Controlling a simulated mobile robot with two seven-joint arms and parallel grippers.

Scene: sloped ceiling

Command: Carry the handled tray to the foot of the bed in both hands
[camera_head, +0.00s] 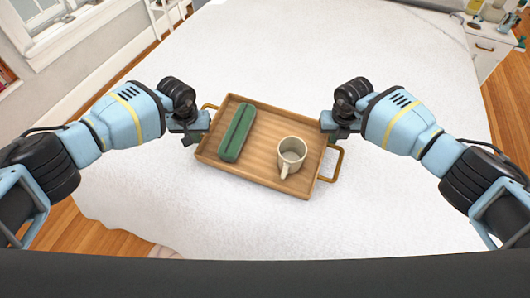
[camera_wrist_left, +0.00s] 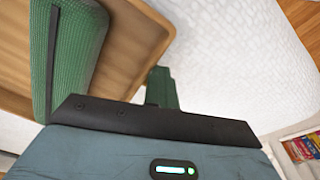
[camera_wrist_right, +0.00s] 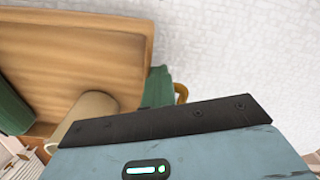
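A wooden handled tray (camera_head: 262,172) lies turned at an angle on the white bed (camera_head: 300,60). It holds a green ribbed case (camera_head: 236,132) and a cream mug (camera_head: 291,157). Its brass left handle (camera_head: 208,107) shows at the upper left end, partly hidden by my left gripper (camera_head: 190,130). Its right handle (camera_head: 333,164) shows at the right end. My right gripper (camera_head: 338,128) is beside the tray's upper right corner, above that handle in the picture. In the right wrist view, the handle (camera_wrist_right: 182,93) shows beside the green fingertip. Neither view shows clearly whether the fingers are apart.
The bed around the tray is bare. A white nightstand (camera_head: 490,45) with small items stands at the upper right. Wooden floor (camera_head: 105,238) shows at the left and right of the bed. A window (camera_head: 45,20) is at the upper left.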

